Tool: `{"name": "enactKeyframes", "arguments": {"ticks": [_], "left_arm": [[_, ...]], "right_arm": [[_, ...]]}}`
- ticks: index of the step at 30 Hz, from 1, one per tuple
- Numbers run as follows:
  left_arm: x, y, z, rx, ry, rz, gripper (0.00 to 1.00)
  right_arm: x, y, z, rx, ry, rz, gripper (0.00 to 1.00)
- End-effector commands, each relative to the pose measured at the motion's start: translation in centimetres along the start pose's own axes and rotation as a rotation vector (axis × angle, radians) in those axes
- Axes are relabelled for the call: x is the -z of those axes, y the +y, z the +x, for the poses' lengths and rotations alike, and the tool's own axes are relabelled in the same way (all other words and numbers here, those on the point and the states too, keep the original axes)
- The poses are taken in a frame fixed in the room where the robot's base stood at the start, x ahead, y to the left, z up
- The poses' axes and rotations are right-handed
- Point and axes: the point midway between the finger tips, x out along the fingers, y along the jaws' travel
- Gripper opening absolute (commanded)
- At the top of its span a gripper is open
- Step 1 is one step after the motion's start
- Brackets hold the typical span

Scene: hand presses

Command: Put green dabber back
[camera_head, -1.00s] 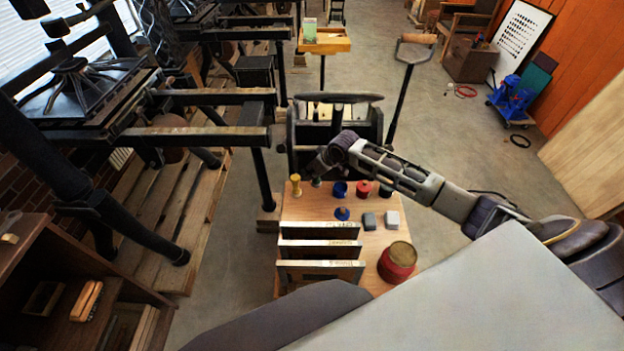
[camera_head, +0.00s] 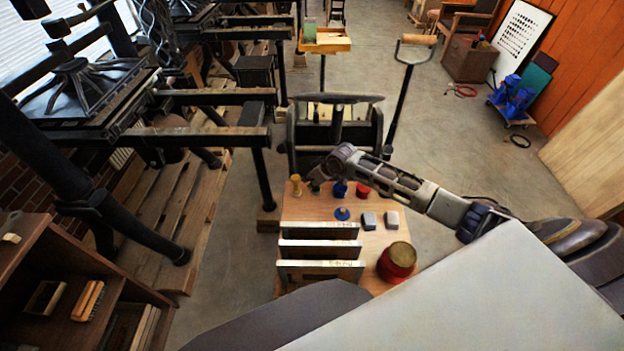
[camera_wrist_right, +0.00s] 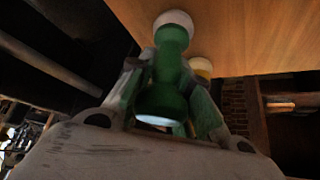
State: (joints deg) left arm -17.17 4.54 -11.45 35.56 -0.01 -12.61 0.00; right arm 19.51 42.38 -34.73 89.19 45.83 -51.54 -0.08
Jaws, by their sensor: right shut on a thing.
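The green dabber (camera_wrist_right: 172,60) is in my right gripper (camera_wrist_right: 168,92), with a finger on either side of its body. Its pale round end touches or is close to the wooden table top; I cannot tell which. In the head view my right gripper (camera_head: 318,172) is over the far left part of the small wooden table (camera_head: 382,240). The green dabber (camera_head: 315,188) shows there only as a small dark green spot under the gripper. It stands between a yellow dabber (camera_head: 296,183) and a blue one (camera_head: 340,188). My left gripper is out of view.
A red dabber (camera_head: 362,189) stands right of the blue one, partly under my arm. A blue knob (camera_head: 342,214), two grey blocks (camera_head: 369,221), a red tin (camera_head: 398,262) and upright panels (camera_head: 320,246) occupy the nearer table. Black presses (camera_head: 200,138) stand at left.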

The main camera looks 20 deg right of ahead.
Motion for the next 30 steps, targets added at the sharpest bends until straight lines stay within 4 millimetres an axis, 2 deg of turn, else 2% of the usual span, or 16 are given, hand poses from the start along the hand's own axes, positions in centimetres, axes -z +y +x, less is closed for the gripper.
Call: {"name": "enactKeyframes", "arguments": {"ticks": [10,11,15,16,30], "left_arm": [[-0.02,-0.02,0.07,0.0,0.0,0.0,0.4],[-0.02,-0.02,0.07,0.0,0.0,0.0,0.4],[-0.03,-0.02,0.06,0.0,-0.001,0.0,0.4],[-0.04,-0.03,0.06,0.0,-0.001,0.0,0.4],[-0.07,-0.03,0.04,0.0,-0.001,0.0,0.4]], "right_arm": [[-0.13,0.03,0.21,0.0,0.0,0.0,0.0],[-0.16,0.03,0.22,0.0,-0.001,0.0,0.22],[-0.15,0.02,0.2,0.0,-0.001,0.0,0.4],[-0.15,0.03,0.19,-0.001,-0.001,0.0,0.42],[0.01,0.06,-0.21,-0.001,0.0,0.0,0.42]]}}
